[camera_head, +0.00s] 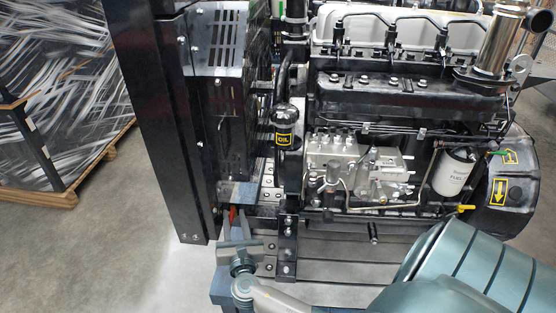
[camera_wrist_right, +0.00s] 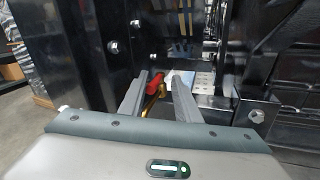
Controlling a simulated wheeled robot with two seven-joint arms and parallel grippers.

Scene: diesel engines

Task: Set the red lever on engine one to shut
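The red lever (camera_wrist_right: 156,82) shows in the right wrist view, with a brass valve body (camera_wrist_right: 149,100) below it. In the head view only a small piece of the red lever (camera_head: 233,214) shows, low beside the black radiator frame. My right gripper (camera_head: 235,222) reaches in at the engine's lower left corner. In the right wrist view its two fingers (camera_wrist_right: 160,84) are apart, with the lever between them. The lever is close to the left finger, and a gap shows towards the right finger. Whether the left finger touches it, I cannot tell. My left gripper is out of view.
The engine block (camera_head: 360,165) stands right of the radiator frame (camera_head: 165,120). A black bracket (camera_head: 287,247) is just right of my gripper. A yellow handle (camera_head: 466,208) and a green handle (camera_head: 497,153) are at the right. Open floor (camera_head: 110,250) lies at the left.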

